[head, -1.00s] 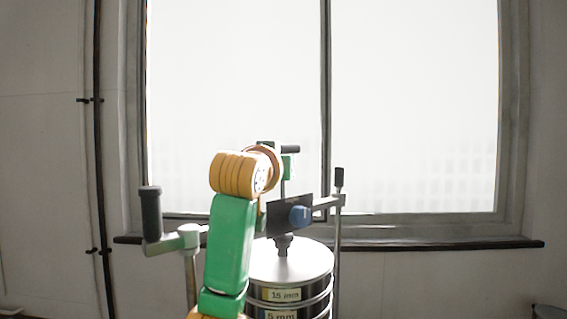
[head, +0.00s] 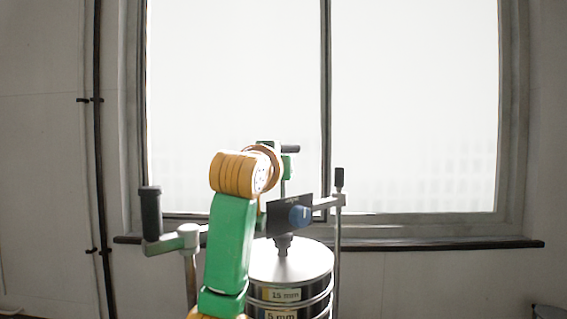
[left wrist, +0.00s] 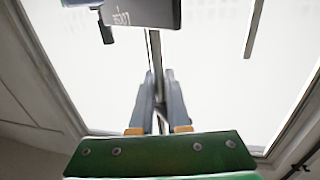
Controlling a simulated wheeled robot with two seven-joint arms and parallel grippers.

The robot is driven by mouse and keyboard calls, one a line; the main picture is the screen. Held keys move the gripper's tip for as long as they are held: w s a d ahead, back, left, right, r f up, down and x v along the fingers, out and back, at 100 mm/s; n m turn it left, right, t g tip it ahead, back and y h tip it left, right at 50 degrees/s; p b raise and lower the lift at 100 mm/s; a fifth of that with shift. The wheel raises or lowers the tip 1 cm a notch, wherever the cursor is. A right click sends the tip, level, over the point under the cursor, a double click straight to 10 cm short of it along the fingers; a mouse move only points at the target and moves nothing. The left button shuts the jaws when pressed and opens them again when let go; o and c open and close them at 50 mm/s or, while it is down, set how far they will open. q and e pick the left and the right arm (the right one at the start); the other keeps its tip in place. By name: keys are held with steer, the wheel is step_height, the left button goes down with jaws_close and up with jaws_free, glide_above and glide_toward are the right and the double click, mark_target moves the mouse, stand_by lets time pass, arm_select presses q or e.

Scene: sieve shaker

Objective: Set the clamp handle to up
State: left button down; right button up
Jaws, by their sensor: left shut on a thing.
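The sieve shaker's stack (head: 290,262) stands behind my left arm, under a clamp with a dark plate (head: 283,222) and a blue knob (head: 300,216). A thin grey rod (head: 283,187), which looks like the clamp handle, stands nearly upright above the plate. My left gripper is mostly hidden behind my orange wrist in the head view. In the left wrist view its grey fingers (left wrist: 160,92) are close together. They appear shut on the handle, but the held part is hardly visible. The plate also shows there (left wrist: 140,12). My right gripper is not in view.
A crank with a black grip (head: 151,213) stands left of my arm. A post with a black top (head: 339,180) stands right of the plate. A bright window (head: 415,110) and its sill are behind. The space right of the shaker is clear.

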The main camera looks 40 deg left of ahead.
mark_target(283, 146)
arm_select(q)
step_height(283, 146, up, 3)
steer(key=shift+s+r, duration=0.1)
steer(key=shift+r, duration=0.15)
steer(key=c, duration=0.9)
jaws_free()
steer(key=shift+d, duration=0.1)
steer(key=shift+w+d, duration=0.2)
steer(key=shift+w, duration=0.05)
steer(key=shift+s+a, duration=0.1)
